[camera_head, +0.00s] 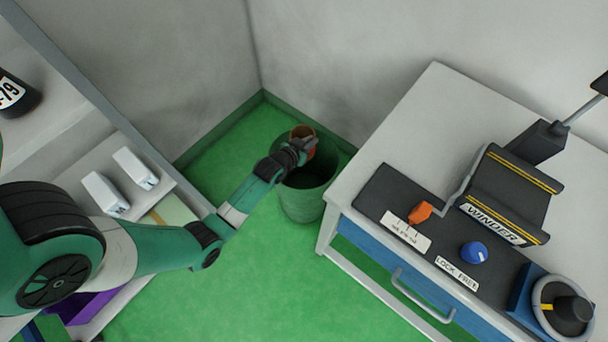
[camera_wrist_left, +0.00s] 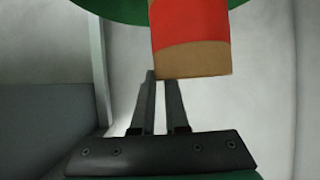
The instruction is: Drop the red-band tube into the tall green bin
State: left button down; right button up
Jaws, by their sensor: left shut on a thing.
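The red-band tube, a tan cylinder, shows at the mouth of the bin in the head view (camera_head: 302,131). Its wide red band fills the top of the left wrist view (camera_wrist_left: 188,22). My left gripper (camera_head: 304,147) is shut on the tube; in the left wrist view its narrow fingers (camera_wrist_left: 160,80) meet the tube's lower end. The tall green bin (camera_head: 303,204) stands on the floor in the corner. The gripper and tube are over its opening, and partly hide its rim. My right gripper is in neither view.
A white-topped bench (camera_head: 385,142) with a winder (camera_head: 505,196), orange and blue knobs stands close right of the bin. A grey shelf unit (camera_head: 75,160) with white boxes (camera_head: 134,168) is at left. Walls meet behind the bin; green floor (camera_head: 250,270) is clear in front.

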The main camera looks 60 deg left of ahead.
pick_arm(q)
jog(key=c, duration=0.8)
grip_release()
jog(key=shift+c, duration=0.2)
jog(key=shift+s, duration=0.1)
jog(key=shift+s+d+r+p, duration=0.15)
jog(key=shift+s+r+p, duration=0.05)
jog(key=shift+r+p, duration=0.15)
jog(key=p+v, duration=0.5)
jog(key=v, duration=0.5)
jog(key=shift+s+d+p, duration=0.2)
jog(key=shift+s+p, duration=0.2)
